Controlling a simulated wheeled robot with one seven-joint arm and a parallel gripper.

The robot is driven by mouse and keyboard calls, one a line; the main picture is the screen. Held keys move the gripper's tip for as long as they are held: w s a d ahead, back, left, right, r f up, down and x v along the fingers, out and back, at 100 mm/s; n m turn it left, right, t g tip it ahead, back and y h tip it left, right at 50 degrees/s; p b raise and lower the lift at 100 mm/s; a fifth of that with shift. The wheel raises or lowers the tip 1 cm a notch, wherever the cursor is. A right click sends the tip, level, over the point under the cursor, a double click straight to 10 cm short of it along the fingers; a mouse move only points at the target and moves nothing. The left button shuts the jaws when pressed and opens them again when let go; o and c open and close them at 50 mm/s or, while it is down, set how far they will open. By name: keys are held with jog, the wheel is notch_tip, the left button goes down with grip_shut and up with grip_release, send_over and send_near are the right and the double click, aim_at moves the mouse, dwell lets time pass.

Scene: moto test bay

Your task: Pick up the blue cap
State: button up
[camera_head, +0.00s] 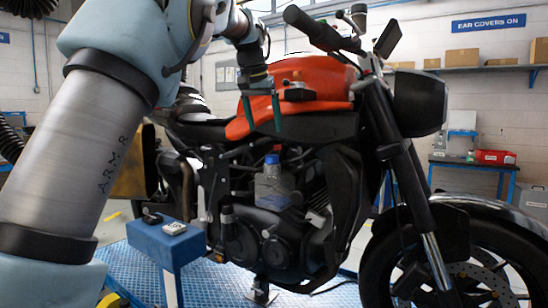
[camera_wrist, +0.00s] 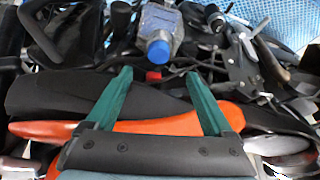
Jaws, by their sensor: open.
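The blue cap (camera_head: 272,159) sits on top of a clear bottle (camera_head: 270,187), which stands upright against the side of the orange and black motorcycle, by its engine. In the wrist view the cap (camera_wrist: 159,53) shows just beyond the fingertips, with the bottle (camera_wrist: 160,20) behind it. My gripper (camera_head: 262,117) has green fingers that point down in front of the orange tank, above the cap. In the wrist view the fingers (camera_wrist: 157,72) are spread apart with nothing held between them, and the cap lies roughly centred between their tips.
The motorcycle's orange tank (camera_head: 308,85) and engine (camera_head: 262,238) are close around the bottle. A small blue stand (camera_head: 160,243) with small items on it is at lower left.

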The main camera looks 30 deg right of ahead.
send_over(271, 156)
jog(key=s+a, duration=0.1)
jog(key=a, duration=0.1)
notch_tip(271, 156, down, 4)
jog(key=shift+s+p+x, duration=0.15)
jog(key=shift+p+x, duration=0.6)
jog(key=shift+x, duration=0.65)
jog(key=shift+s+p+x, duration=0.1)
jog(key=shift+p+x, duration=0.65)
jog(key=shift+x, duration=0.65)
jog(key=shift+c, duration=0.2)
grip_shut()
